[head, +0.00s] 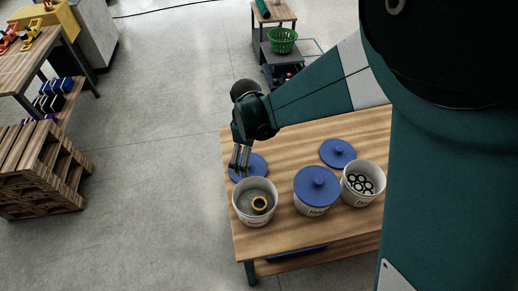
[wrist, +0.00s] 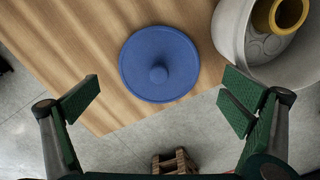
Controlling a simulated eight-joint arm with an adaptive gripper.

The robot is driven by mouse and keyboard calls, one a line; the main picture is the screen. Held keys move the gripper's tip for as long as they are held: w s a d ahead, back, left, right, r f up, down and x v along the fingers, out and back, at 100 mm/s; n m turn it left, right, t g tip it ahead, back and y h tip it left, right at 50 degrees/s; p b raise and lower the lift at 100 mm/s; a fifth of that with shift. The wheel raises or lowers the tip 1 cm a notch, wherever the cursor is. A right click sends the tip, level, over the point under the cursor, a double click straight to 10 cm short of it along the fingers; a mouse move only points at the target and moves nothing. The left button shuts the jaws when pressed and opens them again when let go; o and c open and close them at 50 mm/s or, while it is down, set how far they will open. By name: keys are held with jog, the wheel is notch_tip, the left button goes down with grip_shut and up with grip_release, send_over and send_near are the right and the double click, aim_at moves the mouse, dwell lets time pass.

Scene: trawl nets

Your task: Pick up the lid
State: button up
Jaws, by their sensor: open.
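A round blue lid (wrist: 152,52) with a small knob lies flat on the wooden table, in the upper middle of the wrist view. In the head view this lid (head: 256,170) is at the table's left edge, partly hidden by my gripper (head: 240,160). In the wrist view my gripper (wrist: 160,98) is open and empty, its fingers wide apart, and the lid lies beyond the fingertips. Another blue lid (head: 338,153) lies on the table farther right. A third blue lid (head: 319,185) sits on the middle white bucket.
A white bucket (head: 238,211) holding a yellow ring stands close to the lid. Another white bucket (head: 348,198) holding black rings stands at the right. The wooden table's (head: 275,236) left edge is near the lid. A wooden pallet stack (head: 38,170) stands on the floor at left.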

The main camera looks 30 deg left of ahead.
jog(key=shift+f, duration=0.75)
jog(key=shift+a+f+b, duration=0.15)
jog(key=shift+f+b, duration=0.5)
jog(key=shift+f, duration=2)
jog(key=c, duration=1.4)
jog(key=shift+c, duration=0.2)
